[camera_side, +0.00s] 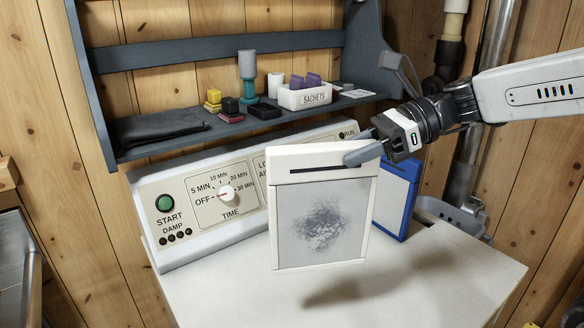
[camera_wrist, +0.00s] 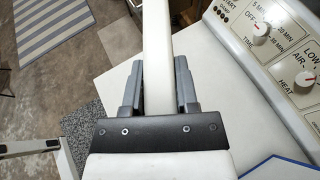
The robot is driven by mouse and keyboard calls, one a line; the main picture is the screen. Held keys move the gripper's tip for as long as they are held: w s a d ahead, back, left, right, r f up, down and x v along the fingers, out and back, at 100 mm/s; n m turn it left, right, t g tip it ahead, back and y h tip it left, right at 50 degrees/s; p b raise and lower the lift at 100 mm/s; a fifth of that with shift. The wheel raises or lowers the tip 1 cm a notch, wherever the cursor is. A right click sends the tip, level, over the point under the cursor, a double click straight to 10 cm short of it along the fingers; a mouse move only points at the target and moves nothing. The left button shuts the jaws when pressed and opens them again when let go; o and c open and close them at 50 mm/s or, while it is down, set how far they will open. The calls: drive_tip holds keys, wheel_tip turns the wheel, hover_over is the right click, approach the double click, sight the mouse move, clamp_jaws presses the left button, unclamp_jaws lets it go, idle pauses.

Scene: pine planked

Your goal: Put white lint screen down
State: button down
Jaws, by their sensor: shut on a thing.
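The white lint screen (camera_side: 323,205) hangs upright in the side view, its mesh facing the camera with a grey patch of lint in the middle. My gripper (camera_side: 362,152) is shut on its top right part. In the wrist view my gripper (camera_wrist: 158,85) has a finger on each side of the white lint screen (camera_wrist: 157,45), seen edge-on. The screen appears held above the white machine top (camera_side: 440,270), with a shadow below and to its right. A blue-framed screen (camera_side: 397,200) stands behind it at the right, partly hidden. It also shows in the wrist view (camera_wrist: 280,169).
The control panel (camera_side: 180,205) with its dials rises along the back of the machine top. A dark blue shelf (camera_side: 200,140) above holds a sachets box (camera_side: 306,97), a black cloth (camera_side: 158,130) and small items. The front and right of the top are clear.

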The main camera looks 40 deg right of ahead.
drive_tip(key=shift+s+a+f+n+g, duration=0.1)
drive_tip(key=shift+s+a+n+g, duration=0.3)
drive_tip(key=shift+s+a+g, duration=0.15)
drive_tip(key=shift+w, duration=0.1)
drive_tip(key=w+a+f, duration=0.4)
drive_tip(key=w+f, duration=0.5)
drive_tip(key=w, duration=0.3)
drive_tip(key=shift+w+f, duration=0.15)
drive_tip(key=shift+w, duration=0.2)
drive_tip(key=shift+t, duration=0.25)
